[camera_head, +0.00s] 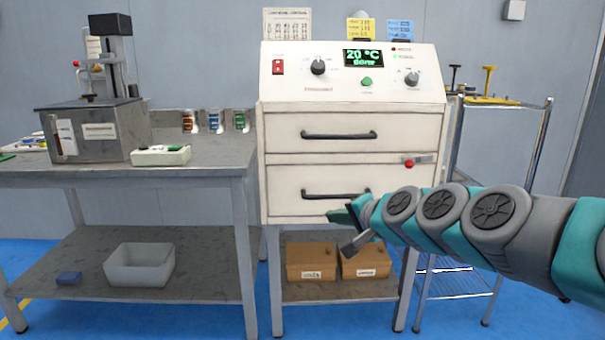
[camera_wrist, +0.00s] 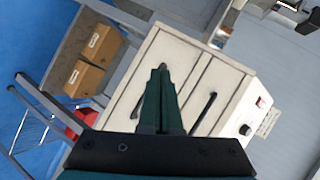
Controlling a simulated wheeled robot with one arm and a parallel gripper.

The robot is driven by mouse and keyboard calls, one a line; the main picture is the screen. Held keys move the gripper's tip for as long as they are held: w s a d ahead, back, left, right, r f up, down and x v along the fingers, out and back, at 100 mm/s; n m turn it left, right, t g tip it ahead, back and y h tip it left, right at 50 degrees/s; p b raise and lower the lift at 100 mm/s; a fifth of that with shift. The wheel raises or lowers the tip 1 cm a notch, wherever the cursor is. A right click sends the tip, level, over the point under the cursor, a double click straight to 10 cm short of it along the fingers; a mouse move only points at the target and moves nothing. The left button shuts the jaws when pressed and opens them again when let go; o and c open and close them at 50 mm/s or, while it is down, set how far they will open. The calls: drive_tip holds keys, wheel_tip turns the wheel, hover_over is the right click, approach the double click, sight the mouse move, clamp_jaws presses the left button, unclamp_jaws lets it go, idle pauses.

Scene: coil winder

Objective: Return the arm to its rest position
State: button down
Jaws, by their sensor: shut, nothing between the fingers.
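My arm reaches in from the right edge in the head view, and my gripper (camera_head: 350,227) is in front of the lower drawer of a white cabinet (camera_head: 350,149). In the wrist view the fingers of my gripper (camera_wrist: 163,68) are together, with nothing seen between them. They point toward the cabinet front (camera_wrist: 135,80), and I cannot tell how far they are from it. Both drawers look shut. The lower drawer's handle (camera_head: 335,196) is just above and left of my gripper in the head view. The display on the cabinet's panel (camera_head: 363,57) is lit.
Two cardboard boxes (camera_head: 311,261) stand on the shelf under the cabinet. A grey workbench (camera_head: 207,172) stands left, with a machine (camera_head: 97,130) on top and a pale bin (camera_head: 139,264) below. A wire rack (camera_head: 500,150) stands right, beside my arm.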

drive_tip(key=s+a+f+n+g, duration=0.35)
drive_tip(key=s+f, duration=0.25)
drive_tip(key=s, duration=0.5)
drive_tip(key=s+d+f+n+g+h+p, duration=0.1)
drive_tip(key=s+d+f+g+h, duration=0.1)
drive_tip(key=s, duration=0.7)
drive_tip(key=s+d+f+n+g+h+p, duration=0.1)
drive_tip(key=s+d+f+g, duration=0.3)
drive_tip(key=s, duration=0.6)
drive_tip(key=s+d+f+n+g+h, duration=0.3)
drive_tip(key=s+d+f, duration=0.1)
drive_tip(key=s, duration=0.6)
drive_tip(key=shift+d+g+h+p, duration=0.3)
drive_tip(key=shift+d+g+p, duration=0.1)
drive_tip(key=shift+d, duration=0.15)
